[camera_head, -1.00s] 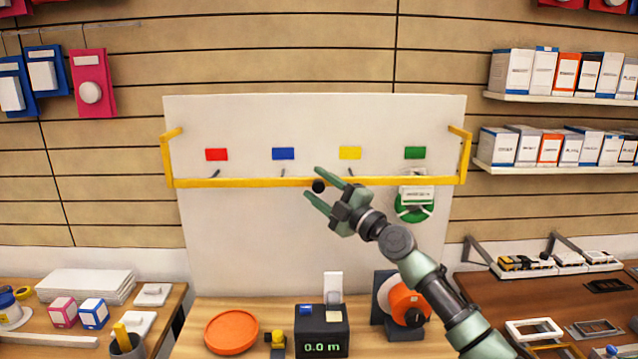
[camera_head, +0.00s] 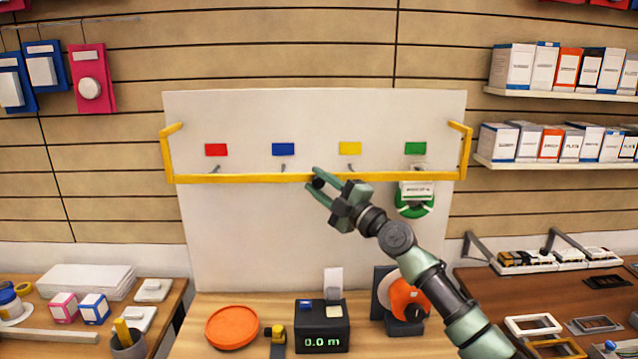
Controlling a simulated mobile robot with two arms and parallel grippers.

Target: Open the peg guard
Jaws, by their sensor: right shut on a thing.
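The peg guard is a yellow bar (camera_head: 245,179) running level across the white board (camera_head: 250,235), with a bracket at each end. A small black knob (camera_head: 319,184) sits at its middle. My right gripper (camera_head: 314,182) reaches in from the lower right and is shut on the knob, one green finger on either side. Behind the bar, pegs stick out under red (camera_head: 216,150), blue (camera_head: 283,149), yellow (camera_head: 350,149) and green (camera_head: 415,149) labels. A green spool with a white tag (camera_head: 416,190) hangs under the green label, partly below the bar. My left gripper is not in view.
On the bench below stand an orange dish (camera_head: 231,327), a black meter box (camera_head: 322,327) reading 0.0 m and an orange-and-grey device (camera_head: 402,300). Boxed shelves (camera_head: 555,94) are at the right. The board's left half is clear in front.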

